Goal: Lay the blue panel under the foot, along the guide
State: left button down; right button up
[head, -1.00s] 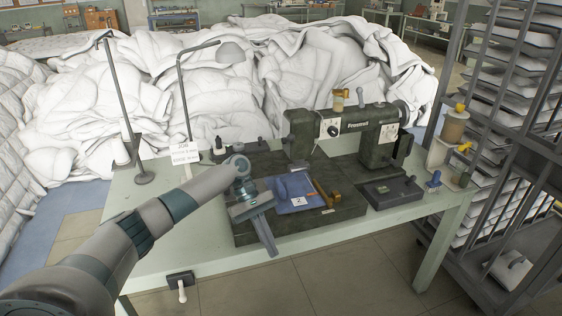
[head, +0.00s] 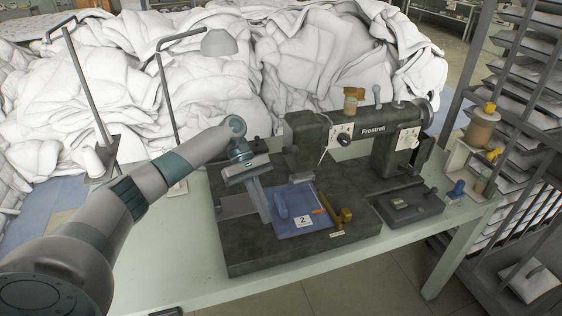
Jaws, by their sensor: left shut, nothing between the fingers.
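The blue panel (head: 297,228) lies on the dark machine bed, with a white label marked 2 on its front part. A raised blue fold or roll shows on its left part. The brown guide (head: 330,209) with a brass block stands along the panel's right edge. The sewing machine (head: 365,137), marked Frostrell, stands behind; its foot is too small to make out clearly. My left gripper (head: 266,219) is shut and empty, pointing down at the panel's left edge; I cannot tell whether it touches. My right gripper is not in view.
A pale green table (head: 180,288) carries the machine. A dark control box (head: 410,205) sits right of the bed, and a rack (head: 520,150) stands beyond the table's right end. A lamp (head: 219,43) and thin stands rise at the left. White duvet heaps (head: 190,90) fill the back.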

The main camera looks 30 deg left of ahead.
aim_at(296, 210)
jog(key=i+j, duration=0.9)
jog(key=i, duration=0.05)
